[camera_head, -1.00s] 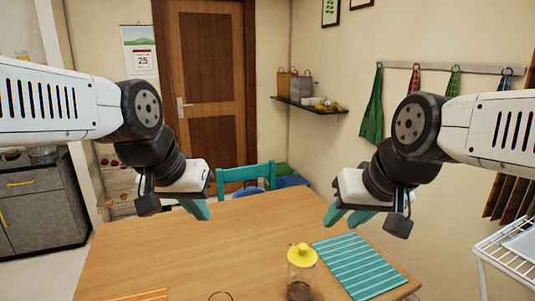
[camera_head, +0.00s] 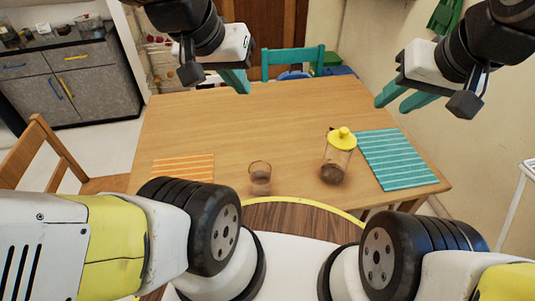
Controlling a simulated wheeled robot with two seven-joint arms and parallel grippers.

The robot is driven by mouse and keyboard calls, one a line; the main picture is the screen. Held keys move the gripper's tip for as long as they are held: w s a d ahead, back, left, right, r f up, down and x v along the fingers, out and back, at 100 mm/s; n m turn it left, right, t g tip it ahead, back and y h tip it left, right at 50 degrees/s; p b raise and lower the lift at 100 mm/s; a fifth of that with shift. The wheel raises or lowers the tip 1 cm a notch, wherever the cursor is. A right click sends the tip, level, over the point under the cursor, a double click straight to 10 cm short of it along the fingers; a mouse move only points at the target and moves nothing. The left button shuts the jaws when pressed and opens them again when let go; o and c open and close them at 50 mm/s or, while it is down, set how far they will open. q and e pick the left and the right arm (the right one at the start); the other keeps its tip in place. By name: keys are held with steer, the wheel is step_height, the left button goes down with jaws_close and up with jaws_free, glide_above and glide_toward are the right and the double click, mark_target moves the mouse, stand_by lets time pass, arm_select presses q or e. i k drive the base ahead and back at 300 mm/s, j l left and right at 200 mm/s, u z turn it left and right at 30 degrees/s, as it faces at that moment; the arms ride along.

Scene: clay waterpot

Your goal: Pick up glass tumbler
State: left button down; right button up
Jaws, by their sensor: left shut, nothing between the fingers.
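The glass tumbler (camera_head: 260,180) is a small clear glass standing upright near the front edge of the table, left of the glass jar. My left gripper (camera_head: 241,84) is shut and empty, beyond the tumbler and above the far part of the table. My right gripper (camera_head: 395,101) is open and empty, with its two teal fingers apart, above the right side of the table. Neither gripper touches the tumbler.
A glass jar with a yellow lid (camera_head: 337,158) stands right of the tumbler, beside a teal striped mat (camera_head: 397,158). An orange striped mat (camera_head: 183,168) lies at left. The wooden table (camera_head: 270,120) is clear in the middle. Chairs stand at left (camera_head: 62,160) and behind (camera_head: 293,57).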

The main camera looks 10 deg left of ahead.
mark_target(260, 186)
steer(key=k+l, duration=0.15)
steer(key=l, duration=0.25)
steer(key=k+l+u, duration=0.1)
steer(key=l, duration=0.25)
steer(key=k+l+u, duration=0.1)
steer(key=l, duration=0.3)
steer(key=k+l, duration=0.3)
steer(key=k+l+u, duration=0.1)
steer(key=l, duration=0.3)
steer(key=k, duration=0.05)
